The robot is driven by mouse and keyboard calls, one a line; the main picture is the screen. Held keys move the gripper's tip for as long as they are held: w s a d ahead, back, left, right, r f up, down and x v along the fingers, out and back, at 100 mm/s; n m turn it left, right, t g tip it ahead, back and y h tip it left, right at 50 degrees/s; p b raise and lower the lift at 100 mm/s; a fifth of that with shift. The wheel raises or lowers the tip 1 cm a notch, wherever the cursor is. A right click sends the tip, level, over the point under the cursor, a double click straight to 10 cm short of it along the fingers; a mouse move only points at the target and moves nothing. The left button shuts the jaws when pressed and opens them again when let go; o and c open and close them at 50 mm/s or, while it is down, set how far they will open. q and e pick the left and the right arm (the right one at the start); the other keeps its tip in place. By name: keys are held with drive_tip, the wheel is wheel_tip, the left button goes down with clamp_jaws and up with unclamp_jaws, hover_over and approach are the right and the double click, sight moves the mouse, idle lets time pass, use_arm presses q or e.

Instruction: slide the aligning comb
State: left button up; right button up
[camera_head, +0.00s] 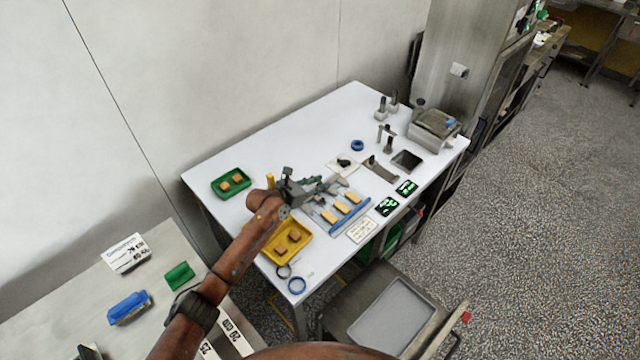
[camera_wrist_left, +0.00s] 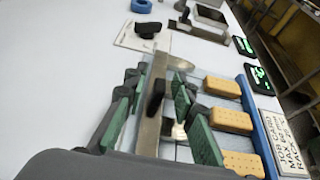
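The aligning comb looks to be the flat metal bar (camera_wrist_left: 152,128) with an upright black handle (camera_wrist_left: 155,96), seen in the left wrist view. My left gripper (camera_wrist_left: 160,100) is open, its green-padded fingers on either side of the handle with gaps showing. In the head view the same gripper (camera_head: 328,186) is over the work area left of the biscuits and hides most of the comb. Several tan biscuits (camera_head: 341,207) lie in a row between the comb and a blue rail (camera_head: 352,216); they also show in the wrist view (camera_wrist_left: 231,120). My right gripper is out of view.
A yellow tray (camera_head: 304,254) and a green tray (camera_head: 244,193) hold brown pieces on the white table (camera_head: 300,120). A white card (camera_head: 362,230) and dark displays (camera_head: 388,206) stand beyond the rail. A black-knobbed tool (camera_head: 344,162) lies further back.

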use_arm(q)
clamp_jaws()
idle(0.4)
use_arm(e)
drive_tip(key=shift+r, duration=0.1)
